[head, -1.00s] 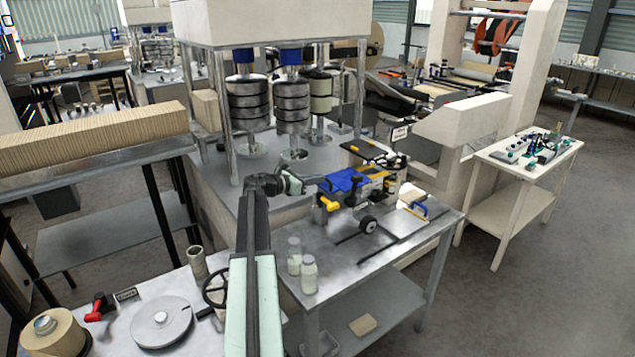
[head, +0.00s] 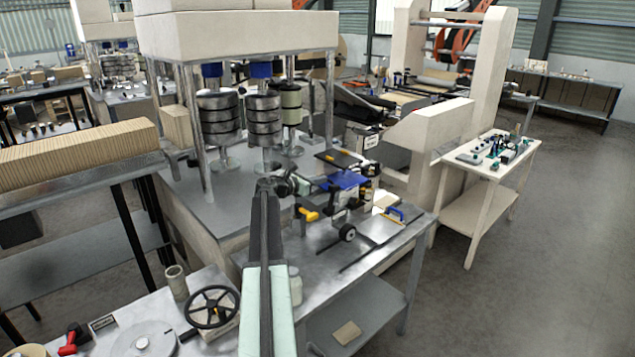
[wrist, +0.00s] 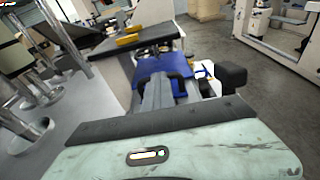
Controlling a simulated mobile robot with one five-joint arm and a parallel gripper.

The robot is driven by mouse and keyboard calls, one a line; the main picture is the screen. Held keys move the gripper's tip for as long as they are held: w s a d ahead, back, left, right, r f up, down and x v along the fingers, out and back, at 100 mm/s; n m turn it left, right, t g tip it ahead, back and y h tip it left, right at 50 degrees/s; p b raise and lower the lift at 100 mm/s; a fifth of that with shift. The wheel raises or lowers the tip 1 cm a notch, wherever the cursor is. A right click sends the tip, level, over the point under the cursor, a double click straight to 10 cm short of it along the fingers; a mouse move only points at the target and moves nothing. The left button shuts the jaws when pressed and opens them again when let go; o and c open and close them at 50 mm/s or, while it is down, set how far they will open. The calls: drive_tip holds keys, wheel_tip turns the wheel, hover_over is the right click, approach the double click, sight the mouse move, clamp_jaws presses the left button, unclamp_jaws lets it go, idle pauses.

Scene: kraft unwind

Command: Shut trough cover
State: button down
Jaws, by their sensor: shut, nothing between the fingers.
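A dark flat panel with a yellow bar, seemingly the trough cover (head: 338,161), stands over the back of the bench-top unit, beyond a blue part (head: 347,180). In the wrist view the dark panel (wrist: 160,34) is at upper centre, raised above the blue part (wrist: 165,66). I cannot tell its exact tilt. My gripper (head: 318,186) is at the left of the unit, close to the blue part. In the wrist view its grey fingers (wrist: 168,92) are together and empty, in front of the blue part. The trough's inside is hidden.
The metal bench (head: 385,245) carries the unit, a yellow handle (head: 307,213), a black wheel (head: 347,233) and a white bottle (head: 295,287). A press with stacked weights (head: 263,118) stands behind on the left. Open floor (head: 500,290) lies to the right.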

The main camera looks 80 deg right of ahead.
drive_tip(key=p+v, duration=0.2)
drive_tip(key=v, duration=1.2)
drive_tip(key=shift+p, duration=0.3)
drive_tip(key=shift+f, duration=0.1)
